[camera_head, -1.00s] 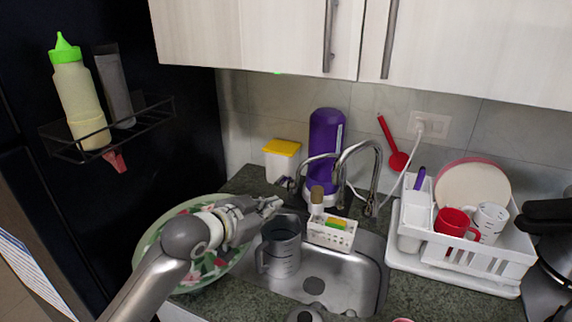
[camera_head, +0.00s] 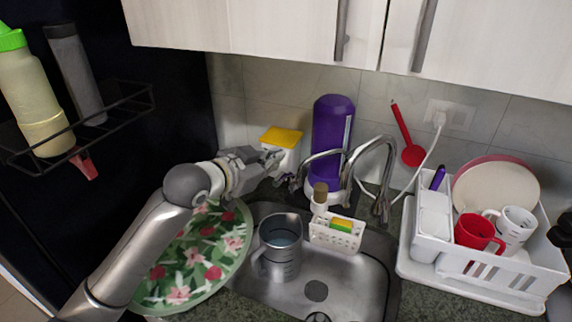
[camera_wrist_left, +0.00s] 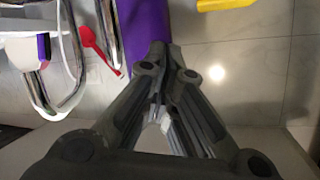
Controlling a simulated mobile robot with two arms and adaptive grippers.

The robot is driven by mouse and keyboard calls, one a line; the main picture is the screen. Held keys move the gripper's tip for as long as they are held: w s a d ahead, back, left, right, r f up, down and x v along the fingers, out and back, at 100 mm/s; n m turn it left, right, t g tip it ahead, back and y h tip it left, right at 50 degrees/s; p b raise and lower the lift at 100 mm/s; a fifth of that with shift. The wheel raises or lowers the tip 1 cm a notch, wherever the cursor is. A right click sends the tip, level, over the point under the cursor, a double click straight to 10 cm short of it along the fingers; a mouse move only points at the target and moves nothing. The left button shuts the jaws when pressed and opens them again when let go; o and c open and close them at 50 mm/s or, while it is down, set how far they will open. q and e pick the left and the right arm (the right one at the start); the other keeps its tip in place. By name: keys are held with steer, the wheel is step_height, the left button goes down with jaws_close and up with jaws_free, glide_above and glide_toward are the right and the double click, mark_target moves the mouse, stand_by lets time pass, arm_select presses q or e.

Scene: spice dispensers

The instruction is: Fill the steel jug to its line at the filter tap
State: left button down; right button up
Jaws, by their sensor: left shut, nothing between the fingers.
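The steel jug (camera_head: 279,262) stands upright in the sink, with its handle to the left. Bluish water shows inside it; whether it meets the line is too small to tell. The thin filter tap (camera_head: 322,154) arches out above and behind the jug, and I make out no stream from it. My left gripper (camera_head: 277,159) is shut and empty, up beside the tap's left end, above and behind the jug. In the left wrist view its fingers (camera_wrist_left: 158,58) are together in front of the purple filter cylinder (camera_wrist_left: 146,25). My right gripper is not in view.
A larger faucet (camera_head: 385,165) stands right of the filter tap. A white caddy (camera_head: 335,237) with a sponge sits at the sink's back edge. A dish rack (camera_head: 487,268) is on the right, and a floral plate (camera_head: 205,250) on the left. A yellow-lidded container (camera_head: 282,137) stands behind my gripper.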

arm_select(q)
steer(key=p+x, duration=0.1)
steer(key=x, duration=0.3)
steer(key=p, duration=0.1)
glide_above(286, 177)
steer(key=w+d, duration=0.1)
steer(key=d, duration=0.2)
steer(key=f, duration=0.2)
steer(key=a+f, duration=0.1)
steer(key=s+a+f+p, duration=0.1)
steer(key=a, duration=0.1)
steer(key=shift+s+f+p, duration=0.1)
steer(key=shift+f+p, duration=0.2)
steer(key=shift+f, duration=0.1)
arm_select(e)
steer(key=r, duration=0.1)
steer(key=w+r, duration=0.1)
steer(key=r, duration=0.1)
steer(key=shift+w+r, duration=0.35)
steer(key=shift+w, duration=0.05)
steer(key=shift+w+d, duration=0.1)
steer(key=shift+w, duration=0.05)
arm_select(q)
steer(key=shift+f, duration=0.15)
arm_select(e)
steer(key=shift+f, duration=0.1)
